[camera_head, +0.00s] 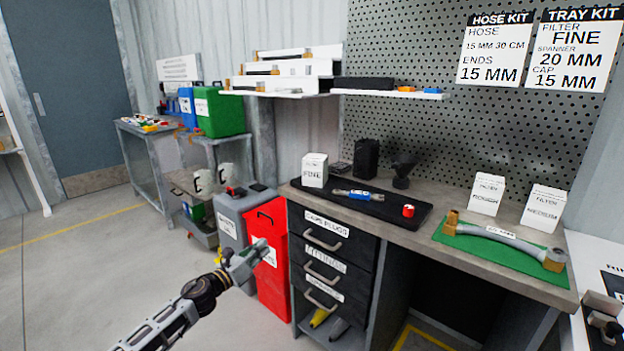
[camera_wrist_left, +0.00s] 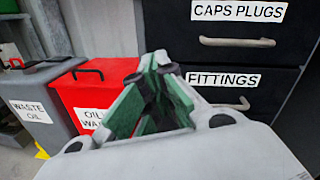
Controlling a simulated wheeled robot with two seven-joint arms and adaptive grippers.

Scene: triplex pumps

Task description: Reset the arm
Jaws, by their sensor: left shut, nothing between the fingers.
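My left gripper (camera_head: 262,250) reaches in from the lower left in the head view. It is shut and empty, in front of the red oil waste bin (camera_head: 268,270) and left of the drawer unit. In the left wrist view its green-padded fingers (camera_wrist_left: 152,85) come together in front of the red bin (camera_wrist_left: 95,95) and the black drawers (camera_wrist_left: 235,60). No gap to the bin or drawers can be measured. My right gripper does not show.
The workbench (camera_head: 460,255) holds a black tray (camera_head: 385,208), a green mat (camera_head: 480,243) with a hose, and white filter boxes (camera_head: 487,193). A grey waste bin (camera_head: 232,222) stands beside the red bin. The floor at left (camera_head: 75,270) is clear.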

